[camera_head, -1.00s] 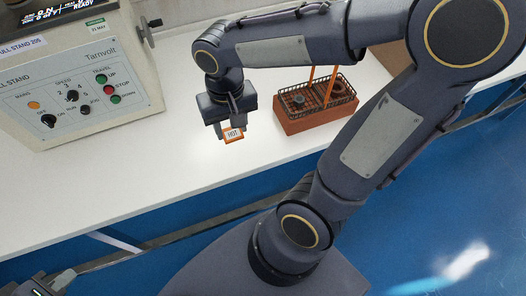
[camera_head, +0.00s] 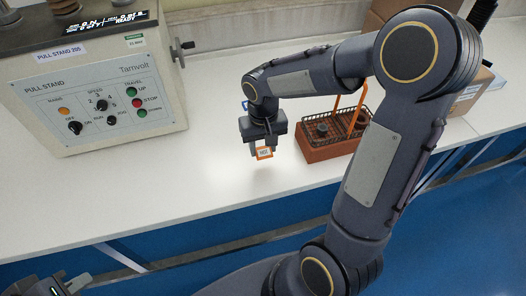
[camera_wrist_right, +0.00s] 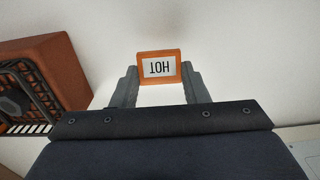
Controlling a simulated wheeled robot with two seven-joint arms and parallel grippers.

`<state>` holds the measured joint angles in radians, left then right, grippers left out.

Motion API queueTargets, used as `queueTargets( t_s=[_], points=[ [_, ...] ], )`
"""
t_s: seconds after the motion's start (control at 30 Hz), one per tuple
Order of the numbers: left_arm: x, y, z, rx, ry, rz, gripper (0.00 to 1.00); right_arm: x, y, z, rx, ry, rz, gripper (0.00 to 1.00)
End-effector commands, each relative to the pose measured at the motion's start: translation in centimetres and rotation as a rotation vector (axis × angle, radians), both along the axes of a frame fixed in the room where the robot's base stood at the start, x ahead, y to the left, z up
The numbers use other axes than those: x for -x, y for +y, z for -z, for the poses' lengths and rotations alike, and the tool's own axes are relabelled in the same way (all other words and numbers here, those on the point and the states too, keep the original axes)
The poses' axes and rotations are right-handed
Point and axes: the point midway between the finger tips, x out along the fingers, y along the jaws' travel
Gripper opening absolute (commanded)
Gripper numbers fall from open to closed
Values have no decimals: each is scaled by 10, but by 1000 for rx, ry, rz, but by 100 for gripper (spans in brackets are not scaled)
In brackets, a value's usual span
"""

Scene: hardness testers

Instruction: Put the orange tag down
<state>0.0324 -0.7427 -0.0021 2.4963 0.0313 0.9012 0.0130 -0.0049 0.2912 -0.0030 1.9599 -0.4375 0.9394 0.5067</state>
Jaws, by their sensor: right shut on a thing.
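The orange tag (camera_head: 265,153) has a white face reading HOT. It hangs upright at the tips of my right gripper (camera_head: 262,146), over the white bench. In the right wrist view the tag (camera_wrist_right: 144,67) sits between the two grey fingers of my right gripper (camera_wrist_right: 160,85), which are shut on it. I cannot tell whether its lower edge touches the bench. Only part of my left gripper (camera_head: 62,284) shows at the bottom left corner of the head view, and its jaw opening is unclear.
A brown-red basket with an orange handle (camera_head: 318,153) stands just right of the tag; it also shows in the wrist view (camera_wrist_right: 62,62). The Tamvolt pull stand (camera_head: 105,95) is at the left. Cardboard boxes (camera_head: 468,92) are at the back right. The bench between stand and tag is clear.

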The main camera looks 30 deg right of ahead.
Motion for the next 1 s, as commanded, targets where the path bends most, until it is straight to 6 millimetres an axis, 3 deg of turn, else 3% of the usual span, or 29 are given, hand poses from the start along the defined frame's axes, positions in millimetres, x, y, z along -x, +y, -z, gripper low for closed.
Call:
queueTargets(
  t_s=[0.2,0.4,0.8,0.83,1.0],
  points=[
    [0,0,0,0,0,0,0,-9,-4,12,0,1,1,19],
    [0,0,4,0,0,0,0,-9,-5,41,1,2,1,19],
    [0,0,8,0,0,0,0,-9,-4,47,0,-1,1,19],
    [0,0,7,0,0,0,0,-9,-4,46,0,-1,1,43],
    [0,0,7,0,0,0,0,-9,-4,46,0,-1,1,62]
  ],
)
